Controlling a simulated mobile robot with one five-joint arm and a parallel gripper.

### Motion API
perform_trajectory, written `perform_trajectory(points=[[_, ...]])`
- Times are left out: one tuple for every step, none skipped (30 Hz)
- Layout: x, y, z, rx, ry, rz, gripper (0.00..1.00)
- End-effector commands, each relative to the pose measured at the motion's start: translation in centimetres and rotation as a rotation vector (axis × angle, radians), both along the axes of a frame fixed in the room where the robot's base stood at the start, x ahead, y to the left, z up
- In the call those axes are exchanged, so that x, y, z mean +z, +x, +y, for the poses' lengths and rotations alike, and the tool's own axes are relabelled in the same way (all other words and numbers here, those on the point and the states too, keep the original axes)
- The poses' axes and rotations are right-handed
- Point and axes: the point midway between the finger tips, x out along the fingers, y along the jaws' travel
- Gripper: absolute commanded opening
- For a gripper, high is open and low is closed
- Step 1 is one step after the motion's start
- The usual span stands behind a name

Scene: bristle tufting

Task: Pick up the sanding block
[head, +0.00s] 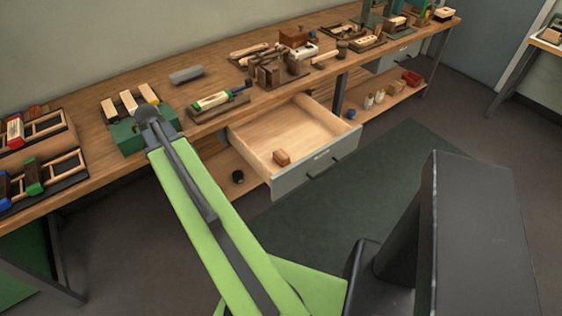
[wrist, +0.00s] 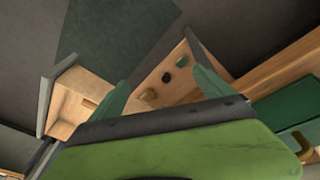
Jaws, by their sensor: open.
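A small reddish-brown block (head: 281,157) lies in the front corner of the open drawer (head: 345,143); it looks like a sanding block, though I cannot be certain. The drawer (wrist: 44,108) also shows at the left of the wrist view, with a small brown block (wrist: 90,103) inside. My gripper (wrist: 162,90) is open in the wrist view, its two green fingers wide apart with nothing held. It points down toward the lower shelf, to the right of the drawer in that view. In the head view my arm hides the gripper.
A grey rounded block (head: 186,75) lies on the workbench (head: 120,171) near the wall. A green box (head: 127,137) with brush blocks and a wooden fixture (head: 218,105) stand near the bench's front edge. Small objects sit on the lower shelf (wrist: 180,93). The floor mat (head: 375,180) is clear.

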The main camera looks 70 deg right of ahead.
Motion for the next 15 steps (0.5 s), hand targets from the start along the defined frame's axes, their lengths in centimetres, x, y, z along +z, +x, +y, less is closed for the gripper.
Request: perform_trajectory(points=[[-1.0,-3.2,-5.7,-0.172,-0.033,-0.014,0.91],[-1.1,-5.2,-8.5,-0.272,-0.053,-0.022,0.91],[-1.3,-7.9,-11.9,-0.392,-0.081,-0.033,0.91],[-1.4,-10.0,-14.1,-0.475,-0.1,-0.041,0.91],[-1.5,-12.0,-16.0,-0.553,-0.119,-0.047,0.91],[-1.6,-14.4,-18.2,-0.643,-0.14,-0.055,0.91],[-1.6,-16.1,-19.6,-0.703,-0.156,-0.061,0.91],[-1.7,-17.6,-20.8,-0.753,-0.17,-0.066,0.91],[-1.7,-19.3,-21.9,-0.81,-0.183,-0.071,0.91],[-1.7,-20.2,-22.6,-0.842,-0.193,-0.073,0.91],[-1.7,-21.1,-23.1,-0.869,-0.201,-0.076,0.91],[-1.6,-21.8,-23.6,-0.892,-0.207,-0.077,0.91],[-1.6,-22.2,-23.8,-0.904,-0.211,-0.079,0.91],[-1.6,-22.4,-23.9,-0.911,-0.213,-0.08,0.91],[-1.6,-22.5,-24.0,-0.915,-0.214,-0.081,0.91]])
